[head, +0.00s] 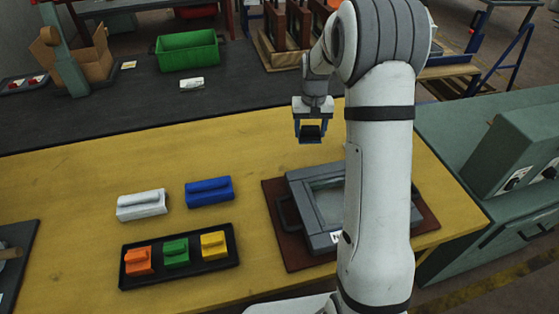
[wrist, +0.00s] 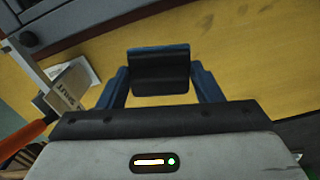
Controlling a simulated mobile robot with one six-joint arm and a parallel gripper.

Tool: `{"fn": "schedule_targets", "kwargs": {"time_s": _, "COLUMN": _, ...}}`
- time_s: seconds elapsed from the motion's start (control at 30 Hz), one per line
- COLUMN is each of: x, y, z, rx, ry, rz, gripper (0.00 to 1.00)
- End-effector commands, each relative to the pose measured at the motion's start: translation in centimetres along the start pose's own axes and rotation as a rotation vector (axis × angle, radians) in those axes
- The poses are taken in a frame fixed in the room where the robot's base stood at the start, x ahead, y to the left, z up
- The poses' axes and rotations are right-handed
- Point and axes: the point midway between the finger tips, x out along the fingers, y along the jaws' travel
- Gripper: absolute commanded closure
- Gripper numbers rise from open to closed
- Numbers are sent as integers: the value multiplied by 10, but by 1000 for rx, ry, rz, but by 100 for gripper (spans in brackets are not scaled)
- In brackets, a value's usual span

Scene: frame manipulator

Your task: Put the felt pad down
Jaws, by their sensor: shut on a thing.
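My gripper (head: 310,139) is shut on a small black pad, which I take to be the felt pad (wrist: 160,74). In the head view the pad (head: 311,131) hangs between the blue fingers above the yellow table (head: 255,145), behind the grey frame. In the wrist view the pad's dark face is clear between both fingers, with a blue strip along its upper edge. The pad appears clear of the tabletop. Its far side is hidden.
A grey frame (head: 302,195) lies on a brown mat (head: 276,214), partly hidden by my arm. White (head: 141,205) and blue (head: 209,191) handled blocks and a black tray (head: 180,274) of coloured blocks stand left. The yellow surface between the blue block and gripper is clear.

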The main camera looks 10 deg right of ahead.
Motion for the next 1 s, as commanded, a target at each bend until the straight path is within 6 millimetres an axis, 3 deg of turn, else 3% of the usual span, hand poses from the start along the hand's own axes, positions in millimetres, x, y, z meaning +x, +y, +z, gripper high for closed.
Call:
{"fn": "schedule_targets", "kwargs": {"time_s": 0.03, "x": 4, "y": -23, "z": -9, "rx": -55, "ry": 1, "rz": 0, "gripper": 62}}
{"fn": "schedule_targets", "kwargs": {"time_s": 0.1, "x": 6, "y": -47, "z": -17, "rx": -114, "ry": 1, "rz": 0, "gripper": 62}}
{"fn": "schedule_targets", "kwargs": {"time_s": 0.3, "x": 10, "y": -89, "z": -28, "rx": -212, "ry": 0, "rz": 0, "gripper": 62}}
{"fn": "schedule_targets", "kwargs": {"time_s": 0.37, "x": 14, "y": -93, "z": -29, "rx": -223, "ry": -1, "rz": 0, "gripper": 62}}
{"fn": "schedule_targets", "kwargs": {"time_s": 0.6, "x": 56, "y": -95, "z": -29, "rx": -228, "ry": -3, "rz": 0, "gripper": 62}}
{"fn": "schedule_targets", "kwargs": {"time_s": 1.0, "x": 100, "y": -94, "z": -28, "rx": -226, "ry": -4, "rz": 0, "gripper": 62}}
